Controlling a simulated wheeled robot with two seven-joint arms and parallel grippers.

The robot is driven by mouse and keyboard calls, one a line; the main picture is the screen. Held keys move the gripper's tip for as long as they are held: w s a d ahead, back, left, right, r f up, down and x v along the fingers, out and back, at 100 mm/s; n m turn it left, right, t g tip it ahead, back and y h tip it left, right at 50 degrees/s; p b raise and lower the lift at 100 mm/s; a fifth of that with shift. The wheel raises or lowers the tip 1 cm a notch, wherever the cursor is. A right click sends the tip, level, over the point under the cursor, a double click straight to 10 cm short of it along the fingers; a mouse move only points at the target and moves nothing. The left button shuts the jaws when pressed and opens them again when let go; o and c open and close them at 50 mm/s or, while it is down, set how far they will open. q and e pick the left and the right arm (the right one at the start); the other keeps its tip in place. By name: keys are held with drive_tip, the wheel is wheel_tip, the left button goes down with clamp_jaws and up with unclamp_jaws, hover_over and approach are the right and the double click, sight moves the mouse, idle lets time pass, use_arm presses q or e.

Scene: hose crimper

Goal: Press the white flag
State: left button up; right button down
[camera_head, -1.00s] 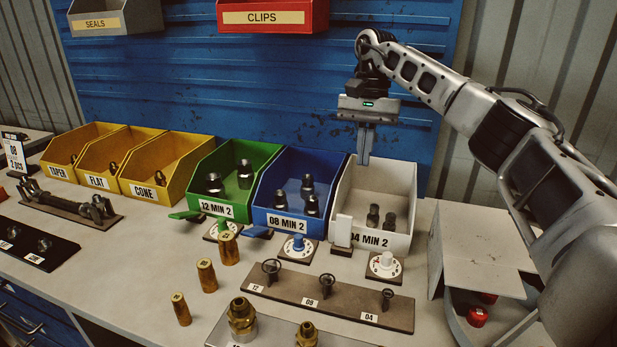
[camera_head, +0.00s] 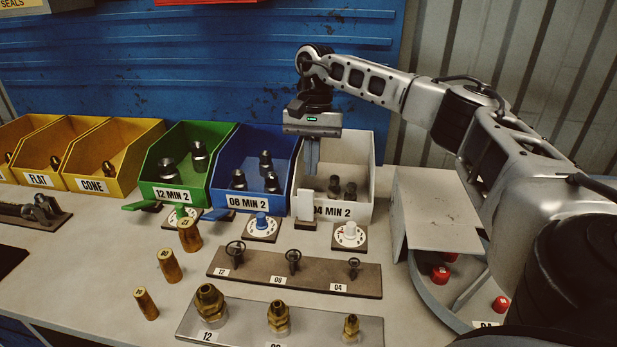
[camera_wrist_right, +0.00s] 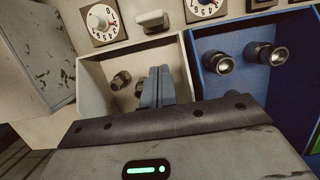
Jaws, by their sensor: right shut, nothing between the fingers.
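The white flag (camera_head: 304,204) is a small upright white plate on a dark base, at the front left corner of the white bin (camera_head: 345,210) marked 04 MIN 2. In the right wrist view the white flag (camera_wrist_right: 151,20) shows beyond the fingers. My right gripper (camera_head: 311,172) points down over the left part of the white bin, a little above and behind the flag and apart from it. Its fingers (camera_wrist_right: 162,75) are shut with nothing between them. My left gripper is not in view.
The green flag (camera_head: 141,206) and blue flag (camera_head: 217,214) lie low before their bins. A white dial (camera_head: 350,235) stands right of the white flag. The blue bin (camera_head: 245,200) is left of the white bin. A grey box (camera_head: 440,205) stands right.

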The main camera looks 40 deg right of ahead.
sight(306, 206)
drive_tip(key=shift+s+a+f+p, duration=0.35)
drive_tip(key=shift+s+a, duration=0.35)
drive_tip(key=shift+a, duration=0.15)
drive_tip(key=shift+s+a+f+p, duration=0.3)
drive_tip(key=shift+s+a, duration=0.4)
drive_tip(key=shift+a, duration=0.15)
